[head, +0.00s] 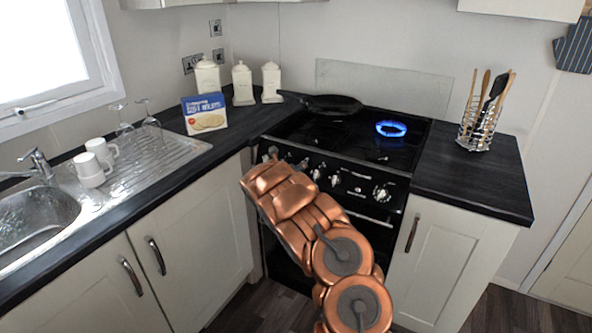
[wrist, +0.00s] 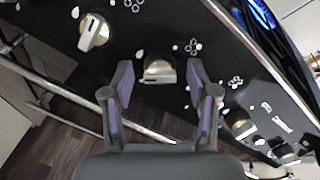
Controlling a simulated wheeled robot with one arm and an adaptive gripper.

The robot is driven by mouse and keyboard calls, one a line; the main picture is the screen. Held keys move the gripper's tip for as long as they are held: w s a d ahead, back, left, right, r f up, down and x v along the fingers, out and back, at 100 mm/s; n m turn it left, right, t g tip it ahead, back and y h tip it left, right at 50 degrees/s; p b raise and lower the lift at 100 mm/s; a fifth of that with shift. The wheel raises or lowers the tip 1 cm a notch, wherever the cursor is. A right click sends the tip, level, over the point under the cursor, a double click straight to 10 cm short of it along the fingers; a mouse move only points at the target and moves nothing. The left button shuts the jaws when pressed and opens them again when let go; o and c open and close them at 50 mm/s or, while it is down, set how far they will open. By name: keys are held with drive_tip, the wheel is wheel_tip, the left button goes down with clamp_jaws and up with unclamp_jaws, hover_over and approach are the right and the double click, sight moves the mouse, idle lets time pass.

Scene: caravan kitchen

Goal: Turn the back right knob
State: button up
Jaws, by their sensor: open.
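A row of silver knobs runs along the black stove's front panel. In the wrist view one knob (wrist: 158,74) sits between the fingertips of my gripper (wrist: 160,80). The fingers stand open on either side of it, with a gap at both sides. Another knob (wrist: 94,32) is to the left and one more (wrist: 240,126) to the right. Small burner marks are printed beside the knobs, too small to read for sure. In the head view my copper arm hides the gripper and part of the panel. A blue flame (head: 391,129) burns at the back right of the hob.
A black pan (head: 332,103) sits on the back left of the hob (head: 335,140). An oven rail (wrist: 75,97) runs below the knobs. A utensil holder (head: 478,130) stands on the right counter. Mugs, glasses and a box are on the left.

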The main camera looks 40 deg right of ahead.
clamp_jaws()
idle(0.4)
